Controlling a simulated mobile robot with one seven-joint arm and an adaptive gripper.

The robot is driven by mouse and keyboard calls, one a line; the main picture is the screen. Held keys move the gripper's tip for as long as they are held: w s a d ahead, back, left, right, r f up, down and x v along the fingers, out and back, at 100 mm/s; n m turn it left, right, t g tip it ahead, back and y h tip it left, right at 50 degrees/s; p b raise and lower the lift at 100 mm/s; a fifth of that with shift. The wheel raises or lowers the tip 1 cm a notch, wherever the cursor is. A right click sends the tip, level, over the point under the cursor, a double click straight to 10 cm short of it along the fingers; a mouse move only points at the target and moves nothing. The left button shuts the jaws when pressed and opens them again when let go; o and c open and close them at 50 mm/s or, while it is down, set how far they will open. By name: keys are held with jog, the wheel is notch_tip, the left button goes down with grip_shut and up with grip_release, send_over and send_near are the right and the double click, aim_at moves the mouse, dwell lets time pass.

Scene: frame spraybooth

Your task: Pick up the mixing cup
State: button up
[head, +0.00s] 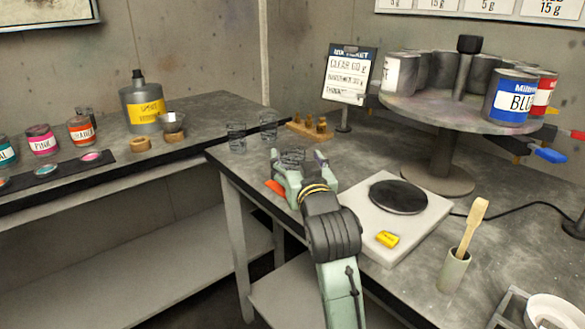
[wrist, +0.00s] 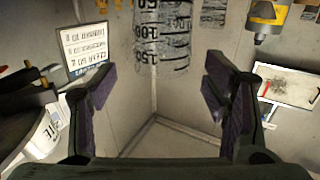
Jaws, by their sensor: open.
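Several clear graduated cups stand at the far left corner of the right-hand table. One mixing cup (head: 292,157) is partly hidden behind my gripper (head: 301,170). Two more clear cups, one on the left (head: 236,137) and one farther back (head: 268,126), stand beyond it. In the wrist view, a clear cup (wrist: 161,35) with dark measuring marks appears at top centre, between the lines of the two fingers. My gripper (wrist: 160,82) is open with nothing clasped between its fingers. I cannot tell the exact gap between the fingertips and the cup.
A wooden block with small brass pieces (head: 310,129) stands close behind the cups, with a sign (head: 350,75) beside it. To the right are a scale (head: 427,213), a round paint-can stand (head: 436,170) and a stick holder (head: 453,272). The table edge is near my gripper.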

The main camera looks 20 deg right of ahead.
jog(key=w, duration=0.2)
jog(key=w+p, duration=0.1)
jog(key=w, duration=0.1)
jog(key=shift+w+d+f, duration=0.1)
jog(key=shift+w+d, duration=0.05)
jog(key=shift+d, duration=0.05)
jog(key=shift+c, duration=0.3)
jog(key=c, duration=0.9)
